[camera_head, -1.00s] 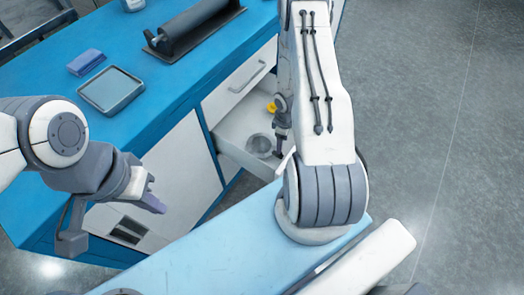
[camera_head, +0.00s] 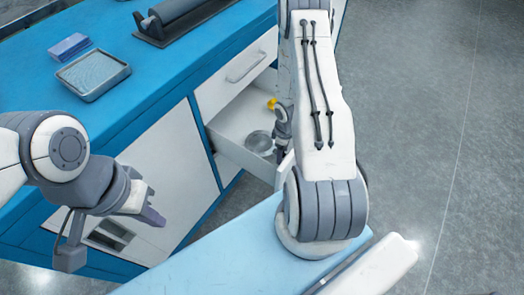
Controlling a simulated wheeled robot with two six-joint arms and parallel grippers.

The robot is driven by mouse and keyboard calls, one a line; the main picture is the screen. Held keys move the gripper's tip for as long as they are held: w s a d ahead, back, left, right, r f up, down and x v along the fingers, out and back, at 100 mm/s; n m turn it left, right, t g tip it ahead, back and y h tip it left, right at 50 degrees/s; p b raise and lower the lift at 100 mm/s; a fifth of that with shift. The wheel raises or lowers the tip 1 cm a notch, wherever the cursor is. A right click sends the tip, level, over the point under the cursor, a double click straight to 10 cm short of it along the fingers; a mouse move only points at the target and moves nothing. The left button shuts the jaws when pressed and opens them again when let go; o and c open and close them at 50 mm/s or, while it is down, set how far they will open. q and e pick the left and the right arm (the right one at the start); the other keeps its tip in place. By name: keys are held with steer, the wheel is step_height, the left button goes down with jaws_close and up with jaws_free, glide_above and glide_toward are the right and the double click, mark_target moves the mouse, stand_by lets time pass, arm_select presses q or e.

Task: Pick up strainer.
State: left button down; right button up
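The strainer looks to be the round grey mesh thing (camera_head: 259,141) lying in the open white drawer (camera_head: 232,129) under the counter. My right gripper (camera_head: 281,150) is at the drawer, just right of the strainer; its fingers are small and partly hidden by my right arm, so I cannot tell whether they are open or touch anything. My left gripper (camera_head: 152,216) hangs in front of the cabinet, left of the drawer, away from the strainer. Its fingertips point right and overlap in this view, so its opening does not show.
A small yellow thing (camera_head: 272,103) sits at the back of the drawer. On the blue counter (camera_head: 150,95) are a grey tray (camera_head: 93,74), a blue block (camera_head: 69,47) and a dark roller device (camera_head: 176,18). A closed drawer (camera_head: 236,72) is above. Floor to the right is clear.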

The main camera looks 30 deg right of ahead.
jaws_close()
steer(key=shift+r, duration=0.15)
stand_by(0.4)
